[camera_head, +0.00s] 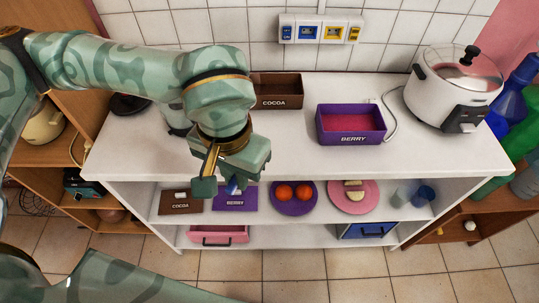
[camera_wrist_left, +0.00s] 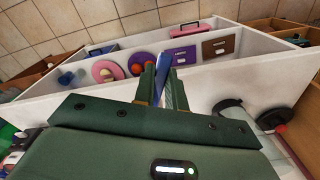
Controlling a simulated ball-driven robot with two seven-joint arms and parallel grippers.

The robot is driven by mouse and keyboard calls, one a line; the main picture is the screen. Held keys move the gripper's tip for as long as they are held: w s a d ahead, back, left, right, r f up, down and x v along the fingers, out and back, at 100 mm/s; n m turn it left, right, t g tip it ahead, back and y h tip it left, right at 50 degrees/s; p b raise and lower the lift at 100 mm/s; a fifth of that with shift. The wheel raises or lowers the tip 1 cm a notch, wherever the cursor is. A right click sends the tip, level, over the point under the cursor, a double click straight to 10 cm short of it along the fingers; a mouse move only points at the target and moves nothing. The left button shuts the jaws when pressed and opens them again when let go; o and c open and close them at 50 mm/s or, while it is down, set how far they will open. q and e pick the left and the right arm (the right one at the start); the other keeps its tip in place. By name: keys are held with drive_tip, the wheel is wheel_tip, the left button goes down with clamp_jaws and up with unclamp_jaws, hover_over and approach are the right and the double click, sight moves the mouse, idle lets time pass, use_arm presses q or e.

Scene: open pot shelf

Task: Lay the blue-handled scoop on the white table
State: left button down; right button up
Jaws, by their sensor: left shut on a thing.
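My left gripper (camera_head: 232,183) points down in front of the front edge of the white table (camera_head: 290,158). It is shut on the blue-handled scoop (camera_head: 233,189), of which only a small blue part shows below the fingers. In the left wrist view the blue handle (camera_wrist_left: 161,72) stands between the two fingers of my left gripper (camera_wrist_left: 164,88). The rest of the scoop is hidden by the fingers. My right gripper is not in view.
On the table stand a brown COCOA box (camera_head: 277,91), a purple BERRY box (camera_head: 351,124) and a white cooker (camera_head: 455,85). The front middle of the tabletop is clear. The shelf below holds a purple plate (camera_head: 294,209), a pink plate (camera_head: 372,205) and two lids.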

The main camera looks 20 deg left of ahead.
use_arm(q)
drive_tip(key=shift+w+f, duration=0.1)
drive_tip(key=shift+w, duration=0.25)
drive_tip(key=shift+n, duration=0.3)
drive_tip(key=w+a+f+b, duration=0.1)
drive_tip(key=w+f, duration=0.2)
drive_tip(key=w, duration=0.1)
drive_tip(key=w+a+f+b, duration=0.1)
drive_tip(key=w+f, duration=0.2)
drive_tip(key=w, duration=0.1)
drive_tip(key=w+a+f+b, duration=0.1)
drive_tip(key=w+f, duration=0.2)
drive_tip(key=w, duration=0.1)
drive_tip(key=shift+w+a, duration=0.2)
drive_tip(key=shift+a, duration=0.05)
drive_tip(key=shift+w+a+f+b, duration=0.15)
drive_tip(key=shift+f+b, duration=0.2)
drive_tip(key=shift+f, duration=0.6)
drive_tip(key=shift+w+d+f+b, duration=0.1)
drive_tip(key=shift+f+b, duration=0.2)
drive_tip(key=shift+f, duration=0.6)
drive_tip(key=shift+f, duration=0.15)
drive_tip(key=c, duration=1.4)
unclamp_jaws()
drive_tip(key=shift+c, duration=0.2)
